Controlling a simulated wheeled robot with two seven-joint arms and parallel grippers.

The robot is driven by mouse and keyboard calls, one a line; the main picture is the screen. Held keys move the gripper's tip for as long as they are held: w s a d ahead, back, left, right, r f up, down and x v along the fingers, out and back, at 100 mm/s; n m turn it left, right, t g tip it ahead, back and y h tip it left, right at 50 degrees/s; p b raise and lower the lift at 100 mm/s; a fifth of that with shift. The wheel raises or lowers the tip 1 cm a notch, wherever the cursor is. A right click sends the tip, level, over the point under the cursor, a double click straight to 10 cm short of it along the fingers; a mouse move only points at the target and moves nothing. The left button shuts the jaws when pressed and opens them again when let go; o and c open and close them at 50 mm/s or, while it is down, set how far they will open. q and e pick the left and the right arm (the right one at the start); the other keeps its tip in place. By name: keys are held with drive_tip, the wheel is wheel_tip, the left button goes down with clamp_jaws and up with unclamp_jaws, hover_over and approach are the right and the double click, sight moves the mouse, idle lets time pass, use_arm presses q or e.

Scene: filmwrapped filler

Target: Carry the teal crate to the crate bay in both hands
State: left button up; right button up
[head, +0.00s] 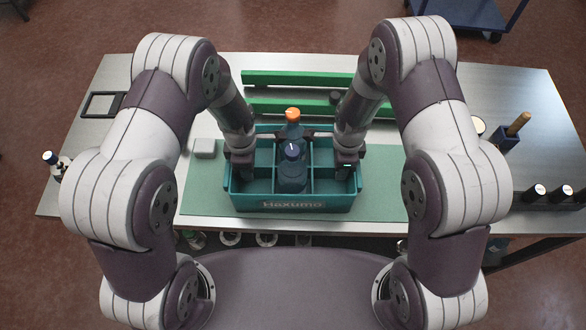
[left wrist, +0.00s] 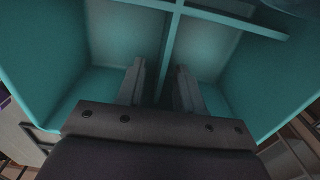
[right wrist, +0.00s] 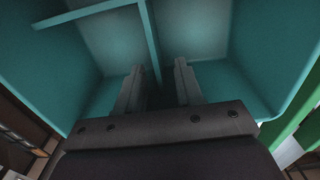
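The teal crate (head: 308,203) sits level on a green mat on the table, its labelled side towards me. Dividers split it into several compartments. An orange-capped blue bottle (head: 291,130) stands in the rear middle one and a dark blue-capped bottle (head: 292,172) in the front middle one. My left gripper (head: 240,166) reaches into the crate's left end, my right gripper (head: 347,165) into its right end. In both wrist views the fingers are apart, either side of a thin teal divider (left wrist: 170,40), with gaps beside it. No crate bay is clearly marked.
Two green rails (head: 290,78) lie behind the crate, with a dark cylinder near them. Dark jars (head: 537,192) and a tool holder (head: 505,140) stand right.

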use_arm(q)
drive_tip(key=shift+f, duration=0.5)
use_arm(e)
drive_tip(key=shift+f, duration=0.45)
use_arm(q)
clamp_jaws()
use_arm(e)
clamp_jaws()
idle(0.4)
